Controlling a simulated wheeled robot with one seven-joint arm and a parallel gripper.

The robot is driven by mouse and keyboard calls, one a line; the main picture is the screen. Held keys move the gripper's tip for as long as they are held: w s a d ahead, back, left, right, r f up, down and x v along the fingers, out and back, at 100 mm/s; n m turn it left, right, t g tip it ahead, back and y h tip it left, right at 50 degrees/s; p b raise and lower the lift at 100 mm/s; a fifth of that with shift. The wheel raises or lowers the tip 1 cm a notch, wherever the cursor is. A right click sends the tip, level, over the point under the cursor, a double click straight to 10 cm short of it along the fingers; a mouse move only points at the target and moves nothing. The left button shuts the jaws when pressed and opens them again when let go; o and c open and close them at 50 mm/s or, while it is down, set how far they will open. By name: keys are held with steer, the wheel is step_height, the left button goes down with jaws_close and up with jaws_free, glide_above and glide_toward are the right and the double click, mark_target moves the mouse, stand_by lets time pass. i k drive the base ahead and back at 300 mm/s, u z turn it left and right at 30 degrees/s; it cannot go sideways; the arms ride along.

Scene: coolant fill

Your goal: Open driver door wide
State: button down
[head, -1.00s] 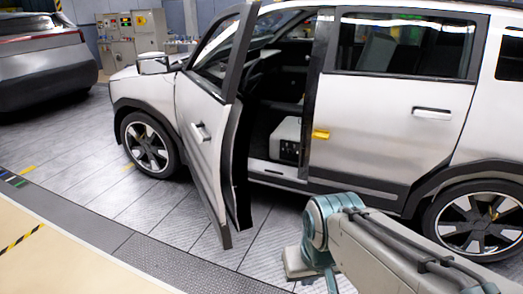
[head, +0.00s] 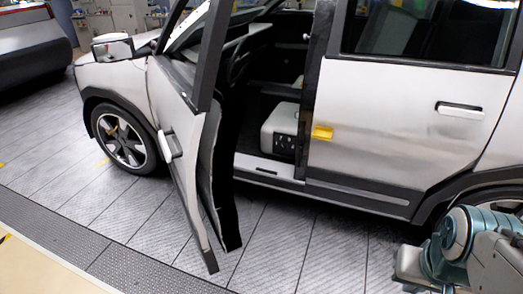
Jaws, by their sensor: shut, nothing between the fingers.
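The driver door (head: 182,140) of the white car stands well open, swung out from its front hinge toward me. Its outer handle (head: 170,145) faces left, away from the door opening. The doorway (head: 262,110) shows the dark interior and a light box-shaped seat base (head: 282,130). My arm (head: 460,250) shows at the lower right, apart from the door. The fingers of my gripper are outside the picture, so their state does not show.
The closed rear door (head: 410,125) has a handle (head: 460,108) and a yellow latch piece (head: 322,132) at its front edge. A grey car (head: 30,45) stands at the upper left. The tiled floor (head: 300,240) around the open door is clear.

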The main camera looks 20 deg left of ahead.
mark_target(206, 120)
steer(key=u, duration=0.45)
steer(key=i, duration=1.05)
steer(key=u, duration=0.8)
